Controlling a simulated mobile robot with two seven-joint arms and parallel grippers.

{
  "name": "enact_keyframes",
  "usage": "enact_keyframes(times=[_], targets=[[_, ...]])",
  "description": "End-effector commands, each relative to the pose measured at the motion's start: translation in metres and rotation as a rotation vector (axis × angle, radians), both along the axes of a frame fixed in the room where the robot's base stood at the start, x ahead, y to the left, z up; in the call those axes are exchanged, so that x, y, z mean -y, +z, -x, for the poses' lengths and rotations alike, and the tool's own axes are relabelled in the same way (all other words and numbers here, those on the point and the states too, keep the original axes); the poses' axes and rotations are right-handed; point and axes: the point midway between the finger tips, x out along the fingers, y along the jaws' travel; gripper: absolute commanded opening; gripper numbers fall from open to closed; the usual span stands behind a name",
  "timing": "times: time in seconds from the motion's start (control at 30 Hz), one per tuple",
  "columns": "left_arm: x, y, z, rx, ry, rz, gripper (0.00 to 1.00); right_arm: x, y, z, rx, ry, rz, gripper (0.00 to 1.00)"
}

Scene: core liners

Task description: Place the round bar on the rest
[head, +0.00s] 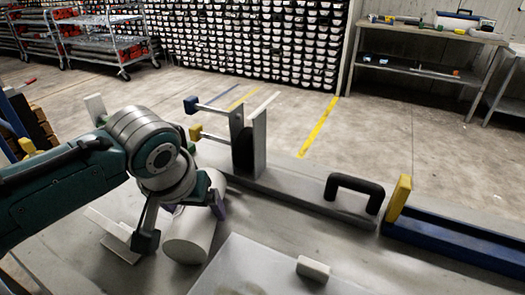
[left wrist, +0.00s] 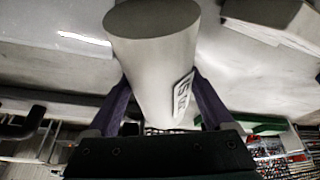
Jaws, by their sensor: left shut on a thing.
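The round bar (head: 188,240) is a thick pale grey cylinder at the lower left of the head view. My left gripper (head: 180,222) is shut around its sides. In the left wrist view the bar (left wrist: 155,50) sits between two purple fingers, with its flat dark end up and a white label (left wrist: 183,97) on its side. Whether it touches the bench is unclear. A pale angled metal piece (head: 112,238), possibly part of the rest, lies just left of the bar, partly behind my arm. My right gripper is not in view.
The bench carries a clamp-like fixture (head: 259,140) with yellow and blue knobs, a black handle (head: 356,184), a blue channel (head: 455,240) with a yellow end plate (head: 399,198), and a flat plate (head: 255,268) bearing a small pale block (head: 313,268).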

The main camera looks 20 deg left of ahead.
Motion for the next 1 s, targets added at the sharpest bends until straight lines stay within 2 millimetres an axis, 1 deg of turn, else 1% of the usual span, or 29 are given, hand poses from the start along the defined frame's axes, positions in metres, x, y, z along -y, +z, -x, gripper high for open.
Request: enact_keyframes(times=[0.03,0.07,0.37,0.77,0.87,0.97,1.0], targets=[[0.000,0.000,0.000,0.000,0.000,0.000,0.38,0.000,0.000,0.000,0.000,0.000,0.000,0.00],[0.000,0.000,0.000,0.000,0.000,0.000,0.35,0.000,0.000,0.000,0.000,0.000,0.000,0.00],[0.000,0.000,0.000,0.000,0.000,0.000,0.01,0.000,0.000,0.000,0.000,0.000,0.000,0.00],[0.000,0.004,-0.001,0.004,0.000,0.000,0.00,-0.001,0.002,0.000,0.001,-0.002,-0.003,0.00],[0.000,0.011,-0.002,0.006,-0.001,0.000,0.00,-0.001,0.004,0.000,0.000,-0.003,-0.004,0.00],[0.000,0.025,-0.002,0.007,-0.001,0.000,0.00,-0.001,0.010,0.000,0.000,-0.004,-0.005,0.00],[-0.001,0.034,-0.002,0.007,-0.001,0.000,0.00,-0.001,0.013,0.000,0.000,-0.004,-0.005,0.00]])
